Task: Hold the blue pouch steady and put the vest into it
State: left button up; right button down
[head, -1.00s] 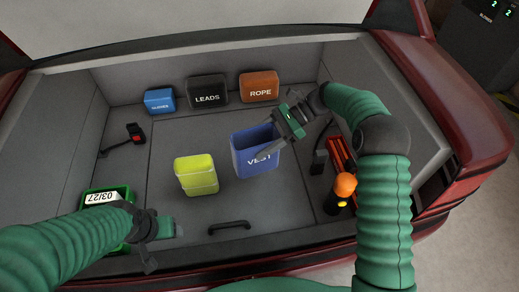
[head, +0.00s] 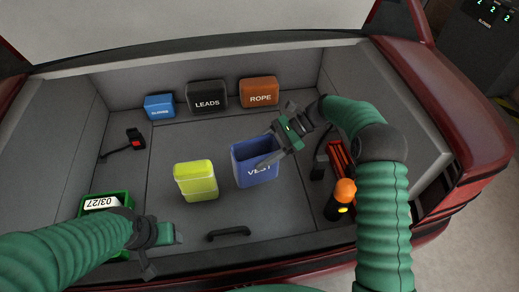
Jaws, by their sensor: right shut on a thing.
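The blue pouch (head: 256,174), marked VEST, stands open-topped on the trunk floor right of centre. My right gripper (head: 274,154) is at its right rim, shut on the pouch's upper wall. The vest (head: 197,181) is a folded yellow-green block standing just left of the pouch, apart from it. My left gripper (head: 160,250) is low at the left, in front of the vest and clear of it. It holds nothing that I can see, and its finger opening is unclear.
Blue, black LEADS (head: 207,96) and orange ROPE (head: 259,93) pouches line the back wall. A green box (head: 92,212) sits partly behind my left arm. An orange-topped black cylinder (head: 341,200) stands at right. A dark handle (head: 228,234) lies in front on the floor.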

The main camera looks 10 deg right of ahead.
jog(key=shift+f+b, duration=0.9)
jog(key=shift+f, duration=2.6)
pick_arm(q)
jog(key=shift+x, duration=0.9)
jog(key=shift+s+r+p, duration=0.2)
jog(key=shift+r+p, duration=0.2)
jog(key=shift+o, duration=0.4)
